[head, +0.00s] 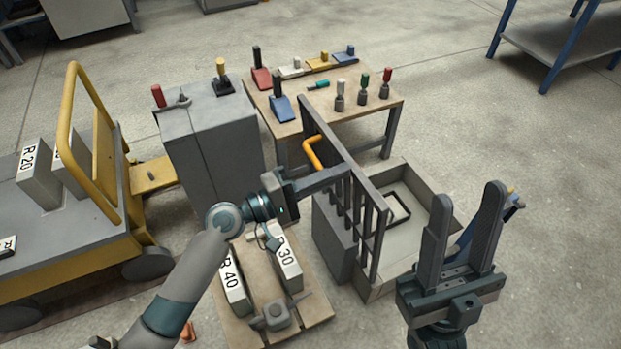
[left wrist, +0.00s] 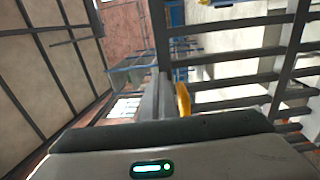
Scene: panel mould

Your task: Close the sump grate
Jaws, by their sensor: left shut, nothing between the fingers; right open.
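The sump grate (head: 352,175), a dark barred panel, stands raised and roughly upright along the left side of the pale open sump box (head: 407,172). An orange-yellow handle (head: 313,153) sticks out from its left face. My left gripper (head: 346,172) is shut and empty, its fingers reaching to the left face of the grate near the handle; I cannot tell whether they touch it. In the left wrist view the shut fingers (left wrist: 158,95) are beside the yellow handle (left wrist: 183,100), with grate bars (left wrist: 240,78) to the right. My right gripper (head: 466,235) is open and empty, right of the sump.
A pallet (head: 312,306) with weights marked R 40 and R 30 lies below my left arm. A grey cabinet (head: 210,140) and a wooden table (head: 337,121) with several tools stand behind. A yellow trolley (head: 70,250) is at left.

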